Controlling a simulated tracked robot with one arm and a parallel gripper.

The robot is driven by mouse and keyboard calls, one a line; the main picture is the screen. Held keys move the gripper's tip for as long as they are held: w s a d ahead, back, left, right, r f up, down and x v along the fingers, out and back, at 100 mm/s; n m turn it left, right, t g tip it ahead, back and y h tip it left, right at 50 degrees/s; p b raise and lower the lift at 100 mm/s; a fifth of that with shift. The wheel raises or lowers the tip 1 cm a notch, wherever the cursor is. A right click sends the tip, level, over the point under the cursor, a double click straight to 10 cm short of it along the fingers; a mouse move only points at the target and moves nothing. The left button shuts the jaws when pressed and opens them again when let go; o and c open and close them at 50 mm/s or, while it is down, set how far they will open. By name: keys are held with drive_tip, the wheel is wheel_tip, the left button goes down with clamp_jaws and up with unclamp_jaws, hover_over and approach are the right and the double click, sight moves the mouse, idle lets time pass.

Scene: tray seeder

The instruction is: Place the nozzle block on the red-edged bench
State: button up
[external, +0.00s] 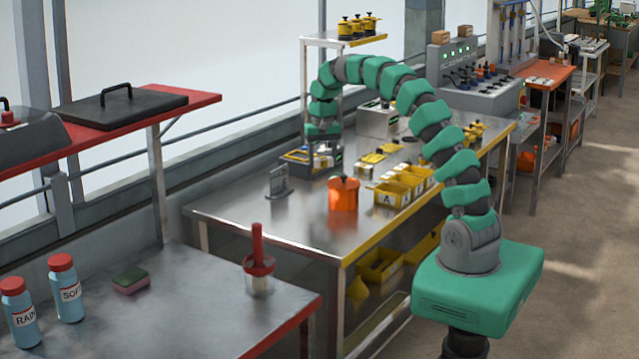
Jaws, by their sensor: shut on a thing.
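My gripper (322,148) points down over the far left part of the yellow-edged steel bench (240,205). It is shut on a small dark and pale block (323,160), which looks like the nozzle block; the fingers and the block are small and partly hidden, so its details are unclear. The block is at a low grey frame (296,156) with yellow and blue parts; I cannot tell whether it touches it. The red-edged bench (195,290) is in the left foreground, with a bare metal top in its middle.
On the red-edged bench are two blue bottles (66,290), a sponge (130,280) and a red-handled brush (258,262). A red shelf (98,133) overhangs its back. An orange pot (343,196), a grey upright piece (280,184) and yellow bins (392,193) stand on the steel bench.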

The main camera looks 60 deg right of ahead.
drive_tip(key=w+a+f+n, duration=0.1)
drive_tip(key=a+n, duration=0.6)
drive_tip(key=a, duration=0.9)
drive_tip(key=n+b, duration=0.1)
drive_tip(key=n, duration=0.1)
hover_over(209, 309)
wheel_tip(209, 309, down, 4)
drive_tip(key=shift+r, duration=0.2)
wheel_tip(209, 309, down, 10)
drive_tip(key=shift+d+f+b, duration=0.1)
drive_tip(key=shift+b, duration=0.6)
drive_tip(key=o, duration=1)
drive_tip(key=shift+o, duration=0.2)
